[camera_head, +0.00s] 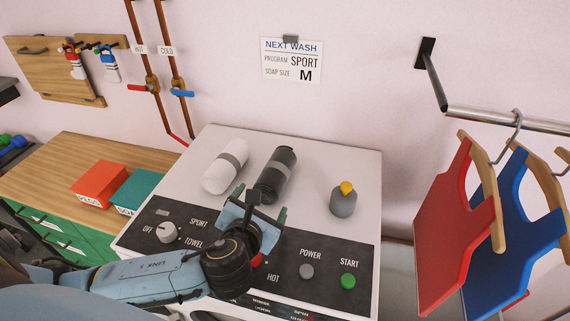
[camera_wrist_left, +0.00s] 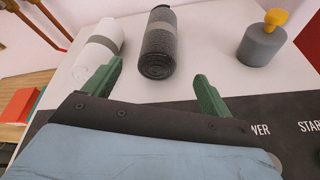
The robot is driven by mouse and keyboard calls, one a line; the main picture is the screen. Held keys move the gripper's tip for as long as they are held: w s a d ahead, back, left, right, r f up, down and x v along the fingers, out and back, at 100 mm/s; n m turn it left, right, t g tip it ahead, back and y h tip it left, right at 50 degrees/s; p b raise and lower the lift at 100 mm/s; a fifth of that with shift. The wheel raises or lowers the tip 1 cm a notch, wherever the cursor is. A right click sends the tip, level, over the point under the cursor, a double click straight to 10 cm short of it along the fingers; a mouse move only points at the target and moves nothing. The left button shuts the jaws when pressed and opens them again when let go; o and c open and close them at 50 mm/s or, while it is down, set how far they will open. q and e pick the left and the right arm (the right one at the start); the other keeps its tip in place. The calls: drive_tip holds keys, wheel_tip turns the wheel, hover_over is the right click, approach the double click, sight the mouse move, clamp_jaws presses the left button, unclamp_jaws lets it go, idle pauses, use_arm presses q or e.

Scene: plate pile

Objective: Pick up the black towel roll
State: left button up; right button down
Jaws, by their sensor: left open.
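The black towel roll (camera_head: 276,175) with a grey band lies on top of the white washing machine (camera_head: 330,160). It also shows in the left wrist view (camera_wrist_left: 158,45), beyond my fingers and between their lines. A white towel roll (camera_head: 225,166) with a grey band lies just to its left, and it shows in the left wrist view (camera_wrist_left: 98,48). My left gripper (camera_head: 268,204) is open and empty at the near end of the black roll. In the left wrist view its green fingers (camera_wrist_left: 156,90) are spread apart, with the black roll a little ahead. My right gripper is not visible.
A grey weight-like object with a yellow knob (camera_head: 343,201) stands right of the rolls. The control panel (camera_head: 325,255) has a knob and buttons. Red (camera_head: 99,184) and teal (camera_head: 136,190) boxes sit on the left counter. Red and blue shirts (camera_head: 448,230) hang at right.

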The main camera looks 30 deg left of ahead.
sight(267, 189)
use_arm(q)
drive_tip(key=shift+x, duration=1.15)
drive_tip(key=x, duration=0.3)
drive_tip(key=shift+a+f, duration=0.1)
drive_tip(key=shift+a, duration=0.05)
drive_tip(key=shift+w+a+f, duration=0.1)
drive_tip(key=shift+w+f, duration=0.05)
drive_tip(key=shift+w, duration=0.2)
drive_tip(key=shift+w+a+f, duration=0.1)
drive_tip(key=shift+w, duration=0.2)
drive_tip(key=x, duration=0.3)
drive_tip(key=shift+w+f, duration=0.1)
drive_tip(key=shift+w, duration=0.15)
drive_tip(key=shift+w+f, duration=0.15)
drive_tip(key=shift+w, duration=0.2)
drive_tip(key=shift+w+a+f, duration=0.1)
drive_tip(key=shift+w, duration=0.1)
drive_tip(key=c, duration=1.2)
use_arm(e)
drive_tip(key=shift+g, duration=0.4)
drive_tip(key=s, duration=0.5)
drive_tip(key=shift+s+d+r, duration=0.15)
